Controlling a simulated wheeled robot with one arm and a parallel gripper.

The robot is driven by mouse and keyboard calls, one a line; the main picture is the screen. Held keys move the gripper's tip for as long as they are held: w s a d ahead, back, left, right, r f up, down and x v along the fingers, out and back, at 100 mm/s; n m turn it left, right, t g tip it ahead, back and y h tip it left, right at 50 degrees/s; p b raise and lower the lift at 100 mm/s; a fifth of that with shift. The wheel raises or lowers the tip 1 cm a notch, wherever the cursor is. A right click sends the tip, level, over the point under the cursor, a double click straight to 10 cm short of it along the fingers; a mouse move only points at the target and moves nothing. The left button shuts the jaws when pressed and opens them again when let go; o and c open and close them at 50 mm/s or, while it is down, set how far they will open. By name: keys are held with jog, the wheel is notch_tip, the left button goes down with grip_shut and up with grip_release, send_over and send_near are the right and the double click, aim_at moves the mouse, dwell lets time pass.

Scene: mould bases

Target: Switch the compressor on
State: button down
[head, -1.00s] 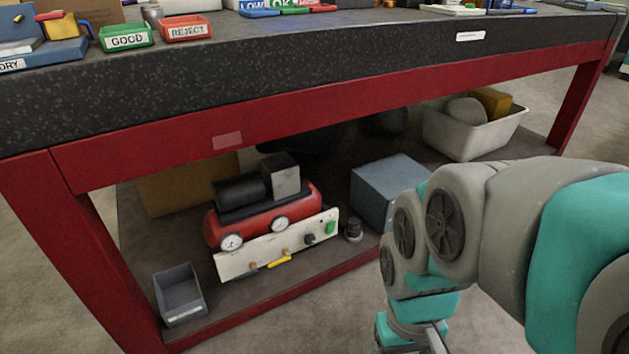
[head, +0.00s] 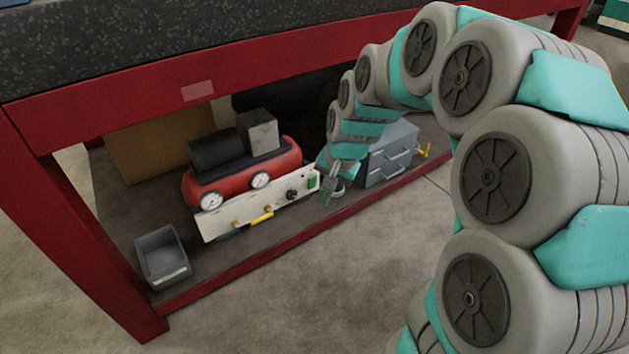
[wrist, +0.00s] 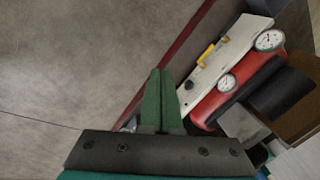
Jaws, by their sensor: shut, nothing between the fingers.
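The compressor (head: 245,180) stands on the lower shelf under the bench, a red tank with a black motor on top and two round gauges. In the wrist view the green fingers (wrist: 161,75) are together and empty. There the white panel, yellow lever (wrist: 205,54) and black knob (wrist: 189,85) lie right of them; the green switch is not visible.
A grey-blue toolbox (head: 392,155) stands right of my gripper, close to my arm. A small grey bin (head: 163,257) sits at the shelf's left end. The red bench rail (head: 130,95) runs above the shelf. The floor in front is clear.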

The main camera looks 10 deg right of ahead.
aim_at(312, 182)
jog(key=w+d+f+m+t, duration=0.1)
jog(key=w+d+f+m, duration=0.1)
jog(key=w, duration=0.3)
jog(key=w+d+f+m+b, duration=0.1)
jog(key=w+f+m, duration=0.1)
jog(key=w+f, duration=0.2)
jog(key=w+d+f+m+t, duration=0.1)
jog(key=w+d+f+m, duration=0.1)
jog(key=w, duration=0.6)
jog(key=shift+w+d+f+t, duration=0.2)
jog(key=shift+d+f+t, duration=0.1)
jog(key=shift+f, duration=0.6)
jog(key=w+a+f, duration=0.3)
jog(key=w+f, duration=0.4)
jog(key=f, duration=0.1)
jog(key=shift+w+a+f+b, duration=0.15)
jog(key=shift+w+f+b, duration=0.05)
jog(key=shift+b, duration=0.2)
jog(key=shift+w+r, duration=0.1)
